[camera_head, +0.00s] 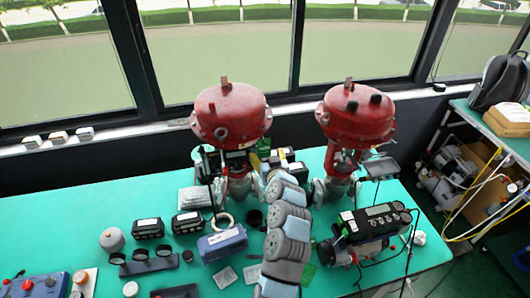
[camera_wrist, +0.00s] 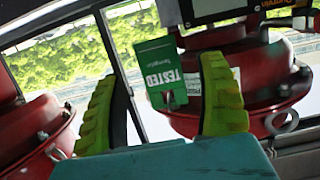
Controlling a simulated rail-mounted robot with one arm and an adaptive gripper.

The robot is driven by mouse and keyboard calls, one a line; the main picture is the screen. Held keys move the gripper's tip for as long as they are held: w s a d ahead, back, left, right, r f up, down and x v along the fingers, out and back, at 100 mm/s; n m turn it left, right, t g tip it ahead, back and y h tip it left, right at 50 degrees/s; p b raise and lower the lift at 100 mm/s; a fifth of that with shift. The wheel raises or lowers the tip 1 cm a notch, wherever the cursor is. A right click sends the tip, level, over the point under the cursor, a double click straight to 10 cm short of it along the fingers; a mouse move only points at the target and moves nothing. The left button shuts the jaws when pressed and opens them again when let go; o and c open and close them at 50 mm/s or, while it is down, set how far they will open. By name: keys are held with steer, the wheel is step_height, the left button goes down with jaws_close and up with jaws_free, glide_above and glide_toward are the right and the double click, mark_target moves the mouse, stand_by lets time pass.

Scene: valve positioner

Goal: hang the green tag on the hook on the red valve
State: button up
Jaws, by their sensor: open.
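A green tag (camera_wrist: 160,72) marked TESTED shows upside down in the wrist view. It appears between the two yellow-green fingers of my gripper (camera_wrist: 157,68), which are spread apart. A small grey piece shows at the tag's hole; I cannot tell whether it is a hook. The red valve (camera_wrist: 240,75) fills the area behind and right of the tag, with a grey ring (camera_wrist: 288,122) on its rim. In the head view my arm reaches to the left red valve (camera_head: 230,110); my gripper there is largely hidden behind the arm.
A second red valve (camera_head: 356,115) stands to the right. A black positioner (camera_head: 375,222) sits in front of it. A blue box (camera_head: 222,243) and several black devices lie on the green table (camera_head: 75,220). Windows rise behind both valves.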

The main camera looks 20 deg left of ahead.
steer(key=v, duration=0.9)
steer(key=shift+w+d, duration=0.15)
steer(key=shift+w, duration=0.05)
